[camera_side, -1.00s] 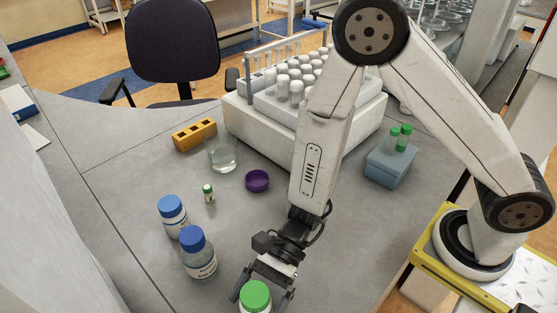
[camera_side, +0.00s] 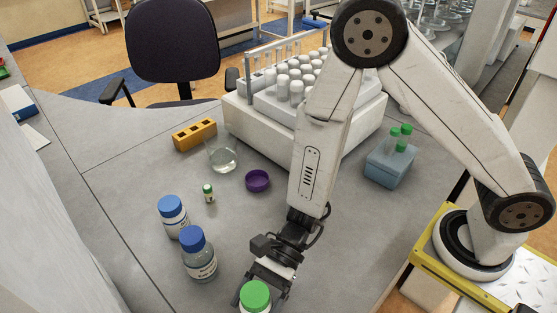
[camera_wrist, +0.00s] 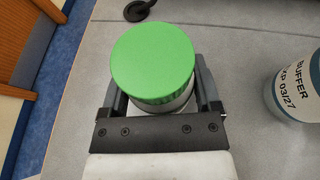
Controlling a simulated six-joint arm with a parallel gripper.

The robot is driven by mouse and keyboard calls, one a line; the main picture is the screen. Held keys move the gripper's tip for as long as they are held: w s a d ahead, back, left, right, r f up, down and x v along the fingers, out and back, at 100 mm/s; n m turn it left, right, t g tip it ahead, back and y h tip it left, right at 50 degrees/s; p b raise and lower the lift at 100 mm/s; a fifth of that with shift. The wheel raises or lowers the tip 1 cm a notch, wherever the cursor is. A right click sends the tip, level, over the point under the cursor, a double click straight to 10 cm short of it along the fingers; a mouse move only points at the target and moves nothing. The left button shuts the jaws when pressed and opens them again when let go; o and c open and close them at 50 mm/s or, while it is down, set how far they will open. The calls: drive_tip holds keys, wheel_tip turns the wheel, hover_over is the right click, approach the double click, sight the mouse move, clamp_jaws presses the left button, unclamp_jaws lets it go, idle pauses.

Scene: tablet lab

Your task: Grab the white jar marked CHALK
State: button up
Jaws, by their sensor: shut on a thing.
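A jar with a green lid (camera_side: 255,295) stands at the bottom edge of the side view, its lower part cut off. In the wrist view, the green lid (camera_wrist: 152,62) fills the middle, with a little pale body below it. Its label is hidden, so I cannot read CHALK on it. My gripper (camera_side: 264,283) is shut on this jar, with one finger on each side below the lid. The wrist view shows the gripper (camera_wrist: 158,100) too.
A blue-capped bottle (camera_side: 200,262) and a white blue-capped jar (camera_side: 172,217) stand to the left. The wrist view shows a bottle marked BUFFER (camera_wrist: 297,85) at right. A small green-capped vial (camera_side: 208,194), purple dish (camera_side: 257,181) and beaker (camera_side: 222,158) stand further back.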

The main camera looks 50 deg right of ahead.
drive_tip(key=shift+r, duration=0.1)
drive_tip(key=shift+r, duration=4.9)
